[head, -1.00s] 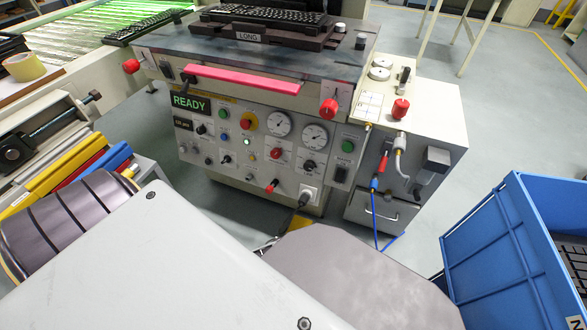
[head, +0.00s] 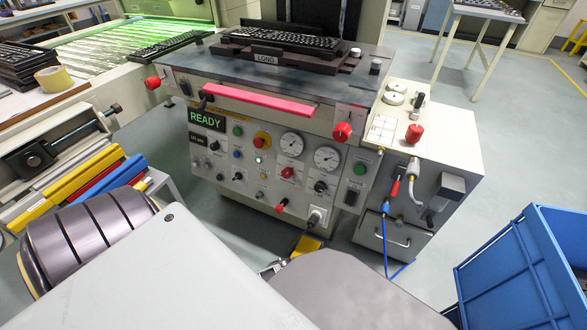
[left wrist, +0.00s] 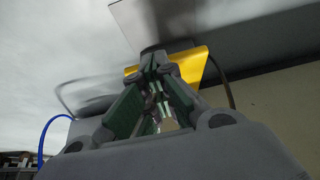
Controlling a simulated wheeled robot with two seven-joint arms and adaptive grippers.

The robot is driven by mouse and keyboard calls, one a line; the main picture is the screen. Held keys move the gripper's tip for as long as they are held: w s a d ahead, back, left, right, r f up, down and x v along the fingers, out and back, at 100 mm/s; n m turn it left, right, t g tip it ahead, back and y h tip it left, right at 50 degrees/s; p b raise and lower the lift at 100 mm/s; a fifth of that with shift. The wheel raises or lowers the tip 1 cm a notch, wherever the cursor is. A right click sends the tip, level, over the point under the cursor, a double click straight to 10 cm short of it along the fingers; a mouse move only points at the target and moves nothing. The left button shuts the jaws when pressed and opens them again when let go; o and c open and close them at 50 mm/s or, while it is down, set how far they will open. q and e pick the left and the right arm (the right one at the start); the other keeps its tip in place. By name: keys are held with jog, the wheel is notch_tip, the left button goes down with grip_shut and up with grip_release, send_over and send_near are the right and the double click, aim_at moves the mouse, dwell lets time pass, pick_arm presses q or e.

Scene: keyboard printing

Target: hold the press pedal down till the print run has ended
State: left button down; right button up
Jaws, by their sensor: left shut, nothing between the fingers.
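The yellow press pedal (head: 308,244) lies on the floor at the foot of the press (head: 262,165), partly hidden behind my own grey arm parts. Only part of my left gripper (head: 272,268) shows in the head view, just left of and nearer than the pedal. In the left wrist view, the fingers of my left gripper (left wrist: 153,58) are shut and empty, with their tips over the yellow pedal (left wrist: 197,65). I cannot tell whether the tips touch it or whether it is pressed. The green display (head: 207,121) reads READY. My right gripper is out of view.
A keyboard (head: 287,40) sits on top of the press by a LONG label. A blue crate (head: 510,270) stands at the right. A blue cable (head: 386,240) hangs from the side cabinet to the floor. A black cord runs from the socket near the pedal.

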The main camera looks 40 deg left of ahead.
pick_arm(q)
jog(key=v, duration=0.7)
jog(key=shift+r, duration=0.35)
jog(key=shift+s, duration=0.15)
dwell(0.7)
